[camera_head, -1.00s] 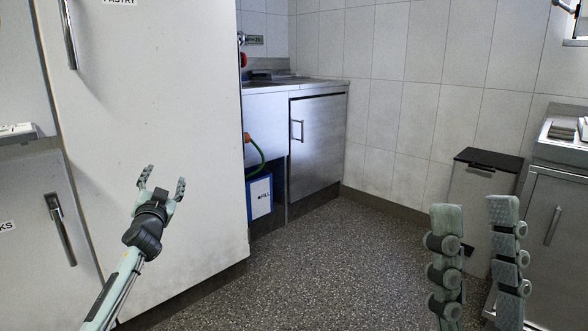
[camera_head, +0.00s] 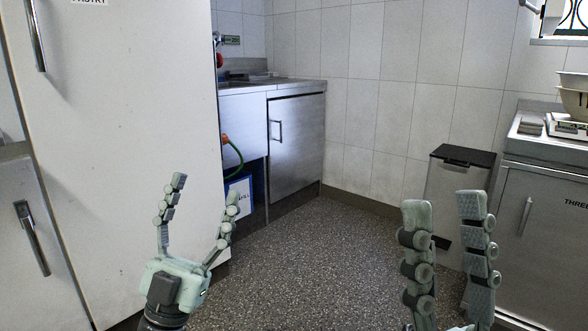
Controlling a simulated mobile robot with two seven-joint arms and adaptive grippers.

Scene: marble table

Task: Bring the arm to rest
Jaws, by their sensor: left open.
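My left gripper (camera_head: 206,186) is at the lower left of the head view, fingers pointing up and spread apart. It is open and empty, in front of the white door and the floor. My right gripper (camera_head: 445,208) is at the lower right, with its two grey-green fingers upright and a gap between them. It looks open, and nothing shows between its fingers. Its base is cut off by the bottom edge of the picture.
A tall white door (camera_head: 130,150) stands at the left. A steel cabinet (camera_head: 296,145) with a sink top is at the back. A bin with a black lid (camera_head: 462,156) and a steel counter (camera_head: 545,225) are at the right. The speckled floor (camera_head: 320,250) between is clear.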

